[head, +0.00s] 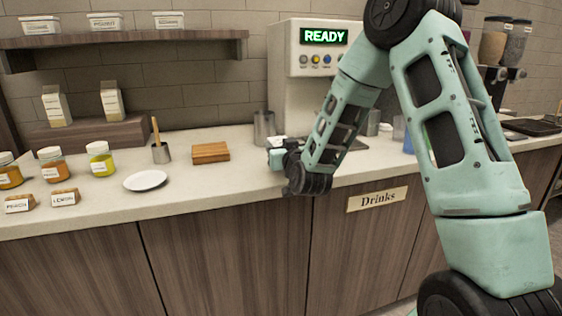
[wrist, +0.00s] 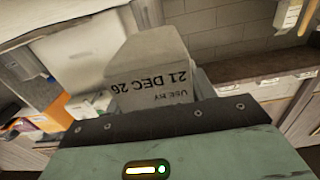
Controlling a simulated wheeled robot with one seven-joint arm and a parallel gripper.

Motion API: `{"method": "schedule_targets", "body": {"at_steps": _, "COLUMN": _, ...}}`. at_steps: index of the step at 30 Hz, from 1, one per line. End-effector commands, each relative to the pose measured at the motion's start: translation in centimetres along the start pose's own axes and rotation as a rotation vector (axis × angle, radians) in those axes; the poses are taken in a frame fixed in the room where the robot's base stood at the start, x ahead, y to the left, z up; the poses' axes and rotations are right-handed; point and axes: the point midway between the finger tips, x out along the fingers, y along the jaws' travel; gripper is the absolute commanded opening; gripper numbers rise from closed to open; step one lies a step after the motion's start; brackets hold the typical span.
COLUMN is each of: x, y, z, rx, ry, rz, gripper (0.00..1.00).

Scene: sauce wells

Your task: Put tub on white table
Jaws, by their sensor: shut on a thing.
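My gripper (head: 276,149) is in front of the drinks machine, near the counter's front edge. It is shut on a pale tub (wrist: 150,72), whose label reads "USE BY 21 DEC 26" upside down in the wrist view. Only a small white part of the tub shows in the head view, and the fingertips are hard to make out. Three similar white tubs, a left one (head: 40,26), a middle one (head: 105,22) and a right one (head: 168,21), stand on the wall shelf. No separate white table is clear; the counter (head: 225,182) has a pale top.
A drinks machine (head: 305,90) reading "READY" stands behind my gripper. A wooden block (head: 210,153), a white plate (head: 145,180), a metal cup (head: 161,153) and several sauce jars are to the left. A "Drinks" sign (head: 377,199) is on the counter front.

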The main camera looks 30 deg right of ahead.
Motion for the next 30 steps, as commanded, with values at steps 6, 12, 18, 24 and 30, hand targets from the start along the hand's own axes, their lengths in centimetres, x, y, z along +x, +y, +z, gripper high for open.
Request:
{"method": "schedule_targets", "body": {"at_steps": 6, "x": 0.0, "y": 0.0, "z": 2.5, "rx": 0.000, "ry": -0.003, "rz": 0.000, "gripper": 0.18}}
{"method": "schedule_targets", "body": {"at_steps": 12, "x": 0.0, "y": 0.0, "z": 3.7, "rx": 0.000, "ry": 0.004, "rz": -0.001, "gripper": 0.18}}
{"method": "schedule_targets", "body": {"at_steps": 18, "x": 0.0, "y": 0.0, "z": 3.8, "rx": 0.000, "ry": 0.003, "rz": 0.000, "gripper": 0.18}}
{"method": "schedule_targets", "body": {"at_steps": 24, "x": 0.0, "y": 0.0, "z": 4.0, "rx": 0.000, "ry": 0.001, "rz": 0.000, "gripper": 0.76}}
{"method": "schedule_targets", "body": {"at_steps": 30, "x": 0.0, "y": 0.0, "z": 4.0, "rx": 0.000, "ry": 0.001, "rz": 0.000, "gripper": 0.76}}
